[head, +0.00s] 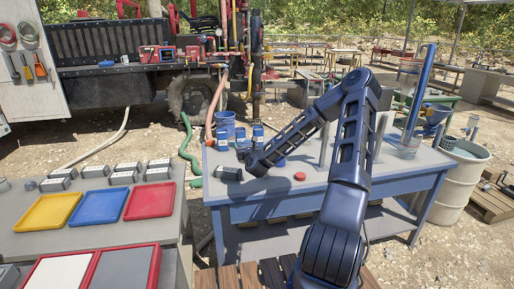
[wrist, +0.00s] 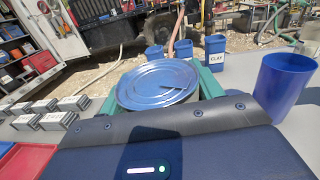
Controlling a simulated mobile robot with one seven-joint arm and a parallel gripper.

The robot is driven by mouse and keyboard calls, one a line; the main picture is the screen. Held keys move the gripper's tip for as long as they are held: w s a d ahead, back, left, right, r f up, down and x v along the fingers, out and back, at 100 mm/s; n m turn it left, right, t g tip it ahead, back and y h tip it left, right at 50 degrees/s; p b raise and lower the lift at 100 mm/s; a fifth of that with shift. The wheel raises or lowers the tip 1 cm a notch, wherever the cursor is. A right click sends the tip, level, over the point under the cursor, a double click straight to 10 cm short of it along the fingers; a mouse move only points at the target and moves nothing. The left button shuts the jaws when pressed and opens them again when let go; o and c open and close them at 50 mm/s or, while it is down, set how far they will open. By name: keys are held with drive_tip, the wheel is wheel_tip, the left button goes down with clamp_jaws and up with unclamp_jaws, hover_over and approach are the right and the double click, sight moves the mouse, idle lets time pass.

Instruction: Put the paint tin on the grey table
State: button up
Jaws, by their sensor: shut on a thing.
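The paint tin (wrist: 158,84) has a round blue lid with a metal rim and fills the middle of the wrist view. My gripper (wrist: 163,92) is shut on it, with green fingers at its left and right sides. The tin's lower part is hidden behind my gripper body. In the head view my gripper (head: 243,156) is over the left part of the grey-topped table (head: 315,172) with a blue frame. I cannot make out the tin there, nor tell whether it touches the tabletop.
Blue containers (wrist: 215,50), one labelled CLAY, stand beyond the tin. A blue bucket (wrist: 285,85) stands at right. A red disc (head: 299,176) lies on the grey table. Another table at left holds coloured trays (head: 98,207) and several grey blocks (head: 124,177).

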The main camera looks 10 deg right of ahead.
drive_tip(key=s+a+n+g+y, duration=0.1)
drive_tip(key=s+a+n+y, duration=0.15)
drive_tip(key=a, duration=2.15)
drive_tip(key=s+a+n+g+y, duration=0.15)
drive_tip(key=a+y, duration=0.25)
drive_tip(key=a, duration=1.9)
drive_tip(key=shift+w+a+f, duration=0.1)
drive_tip(key=shift+f, duration=2.95)
drive_tip(key=shift+w+a+f, duration=0.1)
drive_tip(key=shift+f, duration=2.9)
drive_tip(key=shift+f, duration=0.35)
drive_tip(key=o, duration=1.6)
drive_tip(key=shift+s+d, duration=0.1)
drive_tip(key=shift+s, duration=0.1)
